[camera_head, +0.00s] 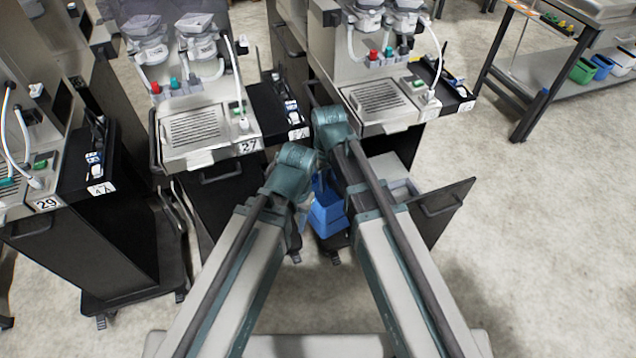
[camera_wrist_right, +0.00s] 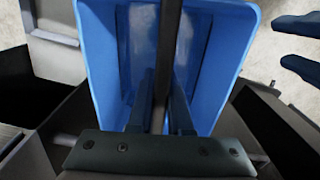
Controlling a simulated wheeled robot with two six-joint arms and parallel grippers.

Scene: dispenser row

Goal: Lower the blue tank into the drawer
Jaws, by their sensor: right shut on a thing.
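The blue tank (camera_head: 328,216) hangs below my forearms in the head view, partly hidden by them. In the right wrist view the tank (camera_wrist_right: 215,60) fills the middle, its open inside facing the camera. My right gripper (camera_wrist_right: 161,95) is shut on a dark bar across the tank. The drawer (camera_head: 440,205) with a black front stands open to the right of the tank; my right arm hides part of it. Whether the tank is inside the drawer cannot be told. My left gripper (camera_wrist_right: 282,42) shows two dark fingers apart, beside the tank, apparently empty.
The dispenser (camera_head: 378,98) stands above the open drawer. Another dispenser marked 27 (camera_head: 195,130) is to its left, and one marked 29 (camera_head: 30,190) at the far left. A bench (camera_head: 540,85) is at the upper right. The floor on the right is clear.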

